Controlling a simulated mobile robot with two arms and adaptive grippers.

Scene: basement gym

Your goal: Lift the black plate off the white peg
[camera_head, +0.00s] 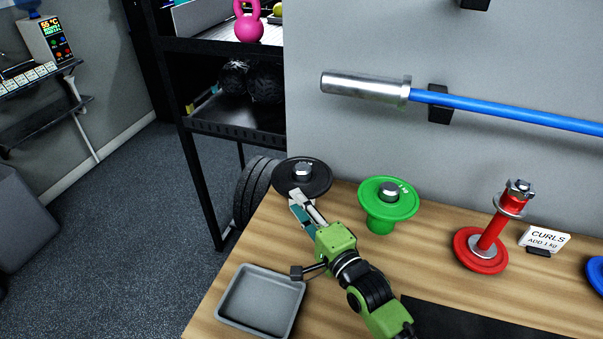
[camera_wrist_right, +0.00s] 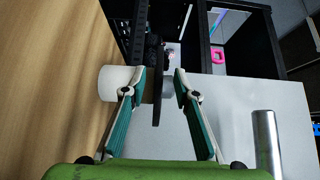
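The black plate (camera_head: 318,184) lies flat at the back left of the wooden bench, with a silver knob at its centre. In the right wrist view, the plate (camera_wrist_right: 157,95) shows edge-on, and the white peg (camera_wrist_right: 114,84) shows beside it, on the bench side. The peg is hidden in the head view. My right gripper (camera_head: 302,200) is at the plate's front edge. In the wrist view, its two fingers (camera_wrist_right: 159,77) are apart, one on each side of the plate's rim, with gaps visible. My left gripper is not in view.
A green plate on a green stand (camera_head: 380,222) is to the right. A red stand (camera_head: 490,240), a CURLS card (camera_head: 543,240) and a grey tray (camera_head: 228,300) are on the bench. A blue bar (camera_head: 500,108) hangs on the wall. A black rack (camera_head: 200,170) is behind left.

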